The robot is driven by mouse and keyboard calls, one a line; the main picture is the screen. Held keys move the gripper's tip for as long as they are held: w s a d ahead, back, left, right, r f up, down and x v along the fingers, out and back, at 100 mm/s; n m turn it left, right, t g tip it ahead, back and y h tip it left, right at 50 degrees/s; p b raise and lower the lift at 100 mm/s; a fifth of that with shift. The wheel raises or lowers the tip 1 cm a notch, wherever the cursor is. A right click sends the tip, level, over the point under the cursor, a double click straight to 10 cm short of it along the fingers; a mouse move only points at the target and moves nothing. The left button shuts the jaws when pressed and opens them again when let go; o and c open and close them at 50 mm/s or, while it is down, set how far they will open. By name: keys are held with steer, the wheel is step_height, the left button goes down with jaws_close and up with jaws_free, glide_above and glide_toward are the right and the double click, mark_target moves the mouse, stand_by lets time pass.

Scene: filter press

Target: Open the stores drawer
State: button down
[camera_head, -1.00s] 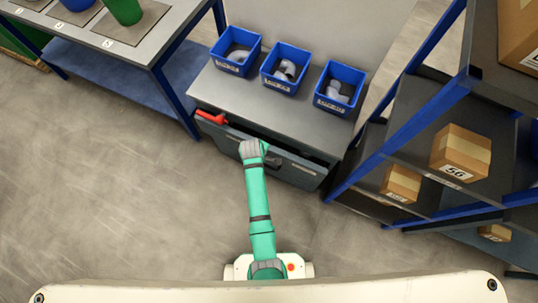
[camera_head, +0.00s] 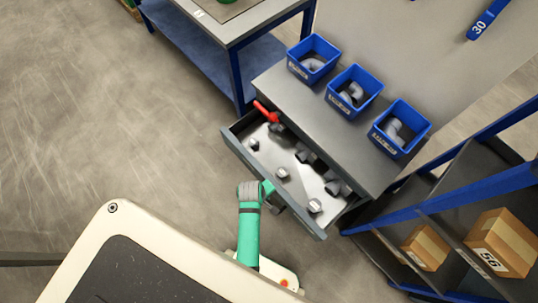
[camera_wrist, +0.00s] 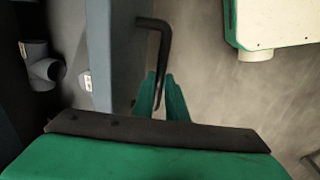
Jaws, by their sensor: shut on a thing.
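The stores drawer (camera_head: 240,152) is pulled well out of the grey cabinet in the head view. Several grey fittings and a red-handled item (camera_head: 266,112) lie inside it. My gripper (camera_wrist: 161,100) is at the drawer front's outer side. In the wrist view its green fingers are shut on the dark bar handle (camera_wrist: 154,24), which bends out from the drawer front (camera_wrist: 118,50). In the head view my arm's wrist hides most of the handle.
Three blue bins (camera_head: 354,91) with fittings stand on the cabinet top (camera_head: 290,82). A blue-framed shelf with boxes (camera_head: 500,243) is close on the right. A workbench (camera_head: 235,30) stands at the upper left. Floor at left is clear.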

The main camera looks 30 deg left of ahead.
stand_by(0.3)
steer(key=c, duration=1.8)
jaws_free()
steer(key=shift+o, duration=0.2)
step_height(320, 180, up, 11)
steer(key=s, duration=0.2)
steer(key=shift+a+f, duration=0.2)
steer(key=shift+a, duration=0.2)
